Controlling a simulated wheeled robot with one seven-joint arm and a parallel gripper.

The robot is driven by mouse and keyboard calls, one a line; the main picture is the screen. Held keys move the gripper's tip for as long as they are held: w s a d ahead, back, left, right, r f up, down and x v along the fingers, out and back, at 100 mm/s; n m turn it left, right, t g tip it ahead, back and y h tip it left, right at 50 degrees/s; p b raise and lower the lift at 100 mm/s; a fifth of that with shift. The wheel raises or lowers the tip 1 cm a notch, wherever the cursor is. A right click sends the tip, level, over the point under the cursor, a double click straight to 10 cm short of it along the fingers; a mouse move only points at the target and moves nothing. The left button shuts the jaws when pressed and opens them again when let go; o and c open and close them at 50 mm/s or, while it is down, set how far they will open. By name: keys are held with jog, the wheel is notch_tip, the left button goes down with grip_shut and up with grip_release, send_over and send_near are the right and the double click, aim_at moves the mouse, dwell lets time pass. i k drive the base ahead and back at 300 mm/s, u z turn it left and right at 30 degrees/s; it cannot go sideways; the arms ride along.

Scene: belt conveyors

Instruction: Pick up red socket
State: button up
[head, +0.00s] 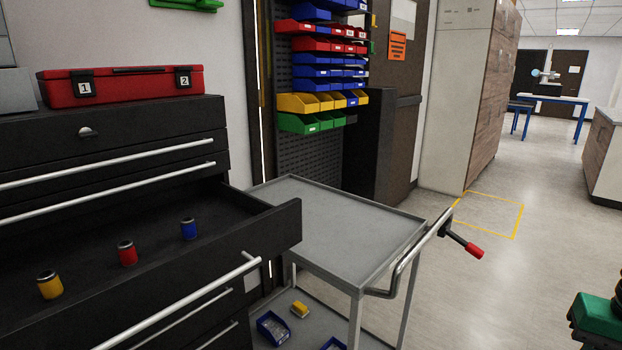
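The red socket (127,254) is a small upright cylinder with a metallic top. It stands in the open drawer (235,215) of the black cabinet at the left. A yellow socket (50,286) stands to its left and nearer. A blue socket (188,229) stands to its right and farther back. All three are apart from one another, and nothing covers the red one. My gripper is not in view.
A red case (120,86) lies on the cabinet top. A grey cart (340,225) with a red-tipped handle (473,250) stands beside the drawer. Colored bins (320,75) hang behind. A green and black object (597,318) is at lower right. Floor beyond the cart is clear.

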aim_at(128, 257)
jog(key=u, duration=1.35)
